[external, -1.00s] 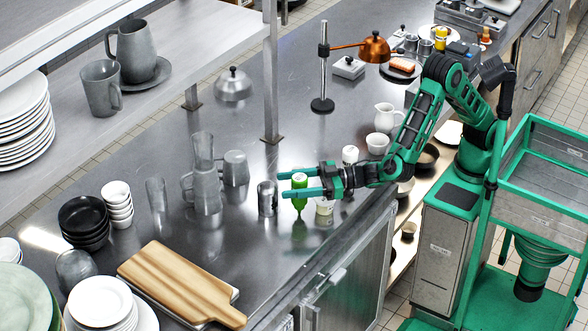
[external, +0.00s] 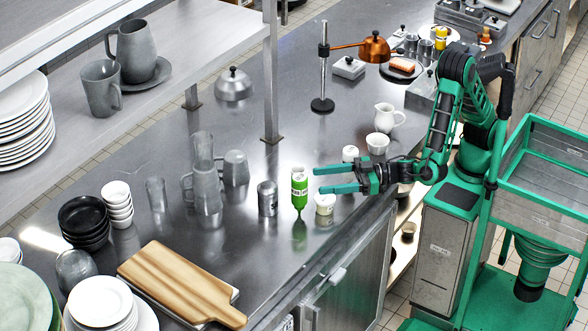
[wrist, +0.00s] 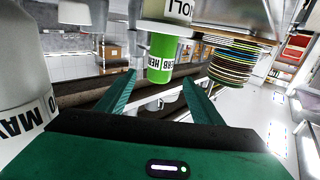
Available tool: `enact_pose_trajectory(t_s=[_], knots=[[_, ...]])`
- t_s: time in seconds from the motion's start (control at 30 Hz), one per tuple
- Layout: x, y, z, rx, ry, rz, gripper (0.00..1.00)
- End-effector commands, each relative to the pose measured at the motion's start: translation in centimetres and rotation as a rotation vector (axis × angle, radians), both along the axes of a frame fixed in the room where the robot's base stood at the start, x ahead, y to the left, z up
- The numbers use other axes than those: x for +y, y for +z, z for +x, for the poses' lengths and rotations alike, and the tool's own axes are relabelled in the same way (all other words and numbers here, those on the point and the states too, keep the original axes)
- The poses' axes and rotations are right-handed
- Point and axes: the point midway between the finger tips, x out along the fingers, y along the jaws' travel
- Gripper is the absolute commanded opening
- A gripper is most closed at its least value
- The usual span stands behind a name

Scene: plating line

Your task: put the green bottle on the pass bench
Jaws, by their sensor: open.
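The green bottle (external: 299,189) has a white label and stands upright on the steel bench (external: 255,265), near its right-hand edge. My gripper (external: 318,180) is open and empty just right of the bottle, with its fingers pointing at it and a small gap between. In the wrist view the green bottle (wrist: 161,52) appears upside down beyond the open fingertips of my gripper (wrist: 158,80), clear of both. The steel bench's extent behind the arm is partly hidden.
A white tub (external: 325,204) stands close beside the bottle, under my fingers. A metal canister (external: 267,198) is to its left. A white container (external: 350,154) and a white cup (external: 377,143) stand behind. A wooden board (external: 180,283) lies at front left.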

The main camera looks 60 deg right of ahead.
Motion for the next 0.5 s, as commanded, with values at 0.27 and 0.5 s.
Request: enact_pose_trajectory(t_s=[0.27, 0.5], knots=[[0.0, 0.8, 0.1, 0.001, -0.001, 0.004, 0.60], [-0.1, 6.9, 0.2, 0.002, -0.003, 0.012, 0.60]])
